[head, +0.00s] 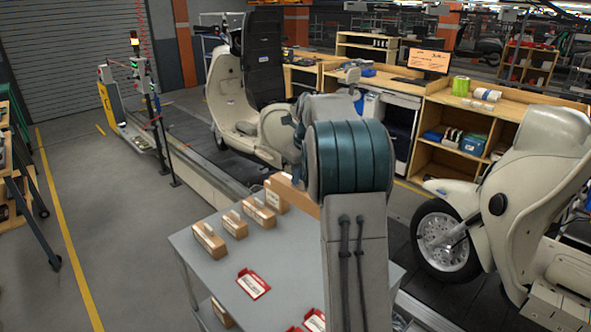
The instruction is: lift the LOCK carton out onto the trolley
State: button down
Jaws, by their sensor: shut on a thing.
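Several brown cartons stand in a row on a grey-topped table or trolley (205,268): a near one (209,242), two behind it (233,224) (259,212), and a larger one (290,196) at the far end, partly covered by my arm. Their markings are too small to read, so I cannot tell which is the LOCK carton. My arm rises through the middle of the head view and bends away at its teal joint. My gripper and anything in it are hidden behind the arm. I cannot tell whether the grey-topped stand is the trolley.
A red-and-white item (253,284) lies on the grey top, with more at its front edge (314,321). Another carton (222,313) is lower down. Open floor (120,225) lies left.

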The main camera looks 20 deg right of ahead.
jog(key=shift+s+f, duration=0.15)
jog(key=shift+f, duration=0.65)
jog(key=s+b+x, duration=0.2)
jog(key=b+x, duration=0.4)
jog(key=x, duration=0.4)
jog(key=s+d+f+b+x, duration=0.1)
jog(key=s+b+x, duration=0.1)
jog(key=b+x, duration=0.5)
jog(key=shift+x, duration=1.4)
jog(key=shift+s+d, duration=0.15)
jog(key=shift+d, duration=0.05)
jog(key=shift+a, duration=0.1)
jog(key=shift+f, duration=0.6)
jog(key=c, duration=1.4)
grip_release()
jog(key=shift+c, duration=0.2)
